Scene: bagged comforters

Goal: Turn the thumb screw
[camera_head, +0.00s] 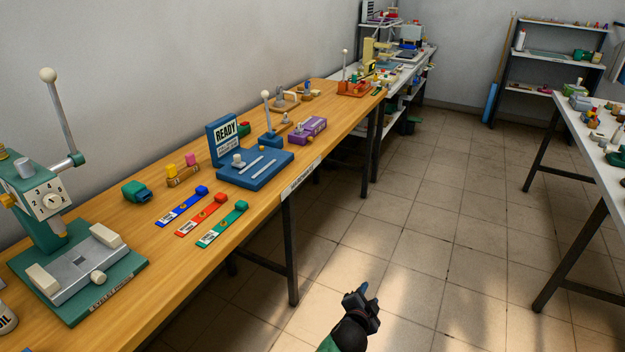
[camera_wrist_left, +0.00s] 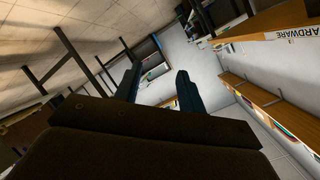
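No part is marked as the thumb screw, and I cannot tell which one it is. A pale round knob (camera_head: 98,278) sticks out of the front of the grey vise (camera_head: 82,262) on the green press (camera_head: 45,195) at the left. A small yellow knob (camera_head: 309,140) shows on the purple block (camera_head: 308,130) farther along the bench. My left gripper (camera_head: 364,296) is over the open floor, right of the bench and apart from everything. In the left wrist view its two fingers (camera_wrist_left: 158,88) stand apart with nothing between them. My right gripper is not in view.
The wooden bench (camera_head: 150,255) runs from lower left to the back. On it are a blue READY stand (camera_head: 256,172) and blue, red and green strips (camera_head: 222,224). A white table (camera_head: 590,130) stands at the right. The tiled floor between is clear.

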